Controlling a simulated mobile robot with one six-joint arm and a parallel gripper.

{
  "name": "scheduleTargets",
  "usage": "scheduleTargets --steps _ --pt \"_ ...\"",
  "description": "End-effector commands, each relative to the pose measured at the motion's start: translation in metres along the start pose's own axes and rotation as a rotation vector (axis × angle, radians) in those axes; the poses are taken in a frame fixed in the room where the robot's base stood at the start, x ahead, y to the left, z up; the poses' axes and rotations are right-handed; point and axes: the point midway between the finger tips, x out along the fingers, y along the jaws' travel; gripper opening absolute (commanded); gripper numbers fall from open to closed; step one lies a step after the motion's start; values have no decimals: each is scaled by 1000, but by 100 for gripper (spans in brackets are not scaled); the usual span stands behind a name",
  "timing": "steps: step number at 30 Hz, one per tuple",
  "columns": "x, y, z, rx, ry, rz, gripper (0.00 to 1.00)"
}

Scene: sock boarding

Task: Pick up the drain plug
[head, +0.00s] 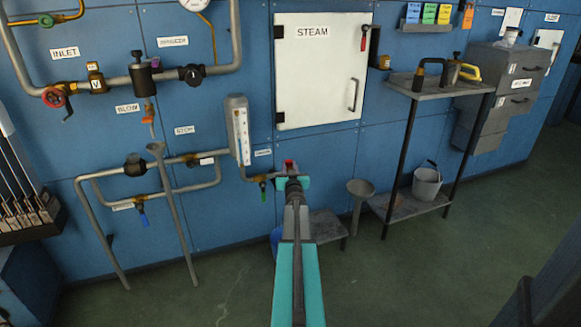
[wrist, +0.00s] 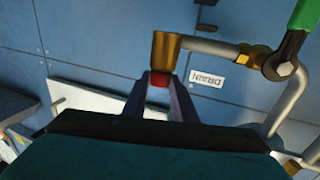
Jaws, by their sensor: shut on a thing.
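The drain plug (wrist: 159,79) is a small red piece between my fingertips in the wrist view. It also shows as a red spot (head: 289,163) at the end of my arm in the head view. My gripper (wrist: 160,88) is shut on it. A brass pipe end (wrist: 165,52) lies right against the plug in the picture; I cannot tell whether the plug sits in it or is just apart. A label reading DRAIN (wrist: 206,79), upside down, is on the wall beside it. My gripper (head: 290,176) hides the pipe end in the head view.
A green-handled valve (head: 263,186) is on the pipe just left of my gripper. The white STEAM cabinet (head: 315,90) is above. A funnel (head: 361,188) and a shelf stand with a bucket (head: 427,184) are to the right. The floor in front is clear.

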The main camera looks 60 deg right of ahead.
Motion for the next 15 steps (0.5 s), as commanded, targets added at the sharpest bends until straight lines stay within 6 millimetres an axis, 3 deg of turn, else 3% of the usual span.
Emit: scheduleTargets --steps 8,15 --pt "-1 0 -37 0 1 0 3" --pt "-42 32 -39 0 0 2 3"
